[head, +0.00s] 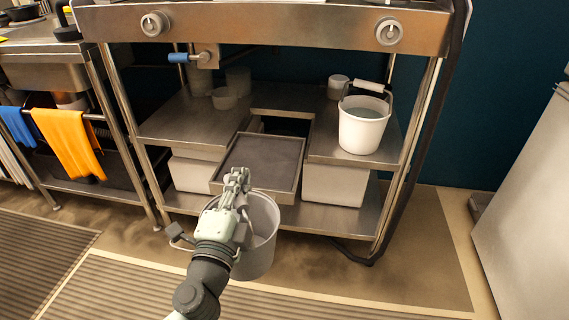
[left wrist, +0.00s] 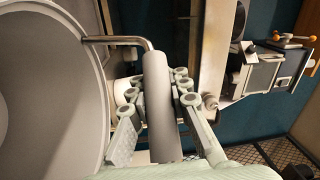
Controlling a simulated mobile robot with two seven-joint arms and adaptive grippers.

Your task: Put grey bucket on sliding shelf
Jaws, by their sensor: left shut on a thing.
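The grey bucket (head: 264,247) hangs in front of the steel unit, just below and in front of the sliding shelf. The sliding shelf (head: 258,168) is a dark square tray with a metal rim, pulled out from the unit's middle. My left gripper (head: 236,182) is above the bucket's near left side, close to the shelf's front edge, and partly hides the bucket. In the left wrist view its fingers (left wrist: 158,95) are shut around the grey handle grip (left wrist: 158,110), and the bucket (left wrist: 45,90) fills the left side. My right gripper is not in view.
A white bucket (head: 362,132) stands on the steel shelf to the right of the sliding shelf. Small pots (head: 224,98) stand at the back left. White bins (head: 334,184) flank the sliding shelf below. The sliding shelf's top is empty.

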